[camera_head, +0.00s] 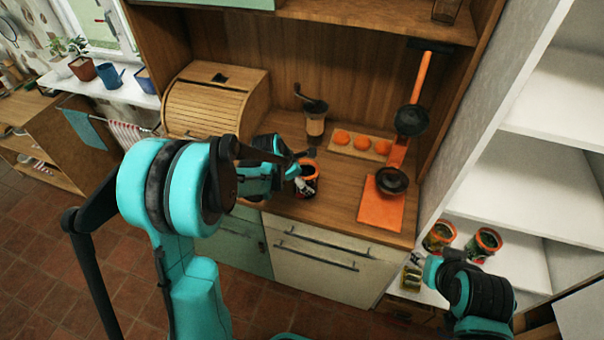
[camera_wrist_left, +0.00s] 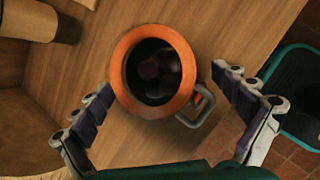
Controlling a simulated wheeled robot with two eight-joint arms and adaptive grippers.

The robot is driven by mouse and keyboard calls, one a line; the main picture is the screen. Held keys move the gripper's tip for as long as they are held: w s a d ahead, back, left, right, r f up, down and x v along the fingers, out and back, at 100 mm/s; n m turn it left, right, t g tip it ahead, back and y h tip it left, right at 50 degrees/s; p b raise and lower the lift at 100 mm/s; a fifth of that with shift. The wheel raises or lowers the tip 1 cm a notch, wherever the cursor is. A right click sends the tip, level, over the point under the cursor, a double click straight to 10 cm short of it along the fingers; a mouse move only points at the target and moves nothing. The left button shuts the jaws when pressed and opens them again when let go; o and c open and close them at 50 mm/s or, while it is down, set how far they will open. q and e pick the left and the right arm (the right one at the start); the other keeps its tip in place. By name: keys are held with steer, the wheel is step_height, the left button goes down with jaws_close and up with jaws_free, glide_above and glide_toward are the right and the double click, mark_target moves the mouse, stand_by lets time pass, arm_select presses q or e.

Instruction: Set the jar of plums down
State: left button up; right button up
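The jar of plums (camera_head: 309,180) has an orange rim and a wire clasp, and it is upright at the wooden counter's front part. In the left wrist view I look down into the jar (camera_wrist_left: 152,42), with dark plums inside. My left gripper (camera_head: 298,172) is at the jar; in its wrist view the fingers (camera_wrist_left: 163,80) are spread on both sides of the jar. The left-hand finger is close to the rim, and a gap shows at the other. My right gripper (camera_head: 420,268) is low at the right, small and partly hidden; its fingers are unclear.
On the counter (camera_head: 335,205) are a bread box (camera_head: 215,100), a grinder (camera_head: 315,120), a board with orange items (camera_head: 362,144), an orange mat (camera_head: 380,208) and dark pans. More orange-rimmed jars (camera_head: 438,236) stand on the white shelf (camera_head: 515,262) near my right arm.

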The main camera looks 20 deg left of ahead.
arm_select(q)
steer(key=p+v, duration=0.3)
steer(key=v, duration=0.8)
steer(key=s+d+r+m+t+y, duration=0.1)
steer(key=s+r+m, duration=0.1)
steer(key=s+m, duration=0.8)
steer(key=s+d+r+m+y, duration=0.1)
steer(key=s+d+r+m, duration=0.1)
steer(key=s+m, duration=0.8)
steer(key=r+m, duration=0.1)
steer(key=m, duration=0.4)
steer(key=shift+r+t+y, duration=0.3)
steer(key=shift+r+t, duration=0.05)
steer(key=shift+t, duration=0.05)
